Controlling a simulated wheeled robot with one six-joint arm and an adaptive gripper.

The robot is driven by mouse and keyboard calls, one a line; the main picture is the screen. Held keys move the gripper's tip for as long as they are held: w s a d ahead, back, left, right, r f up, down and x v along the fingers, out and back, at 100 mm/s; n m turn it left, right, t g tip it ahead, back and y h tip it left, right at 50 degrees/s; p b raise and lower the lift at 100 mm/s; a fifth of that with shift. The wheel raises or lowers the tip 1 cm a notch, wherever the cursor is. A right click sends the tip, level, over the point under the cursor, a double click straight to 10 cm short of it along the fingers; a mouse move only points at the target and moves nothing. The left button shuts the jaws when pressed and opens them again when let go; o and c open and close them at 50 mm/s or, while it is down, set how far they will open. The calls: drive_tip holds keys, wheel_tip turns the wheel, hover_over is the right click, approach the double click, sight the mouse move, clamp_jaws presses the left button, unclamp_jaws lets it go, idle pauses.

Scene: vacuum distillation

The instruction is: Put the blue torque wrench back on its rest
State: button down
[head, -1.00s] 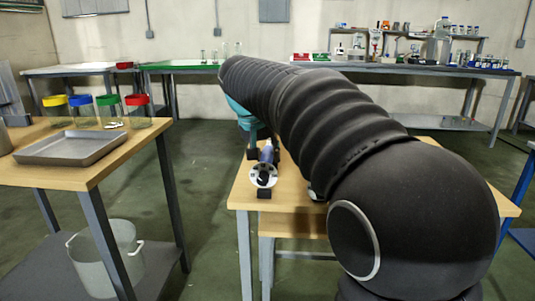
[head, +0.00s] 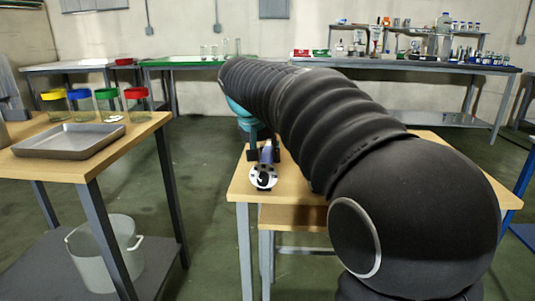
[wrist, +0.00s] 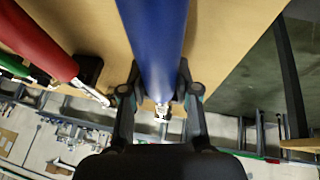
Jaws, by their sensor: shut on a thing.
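The blue torque wrench (head: 267,156) is over the near-left part of the small wooden table, its silver ring end (head: 263,178) facing me. My gripper (head: 263,150) is shut on its blue handle. In the wrist view, the blue handle (wrist: 158,40) runs between the two fingers of my gripper (wrist: 158,92). A dark block, likely part of the rest (head: 263,189), shows just below the ring end. I cannot tell whether the wrench touches it. My arm hides much of the table.
A red-handled tool (wrist: 38,42) lies left of the wrench in the wrist view, with a green one (wrist: 14,66) beyond it. A wooden side table with a metal tray (head: 70,142) and several colour-lidded jars stands at the left. Green floor lies between the tables.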

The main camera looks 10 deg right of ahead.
drive_tip(key=shift+f, duration=0.1)
idle(0.3)
drive_tip(key=c, duration=0.8)
unclamp_jaws()
drive_tip(key=shift+o, duration=0.2)
drive_tip(key=shift+f, duration=0.15)
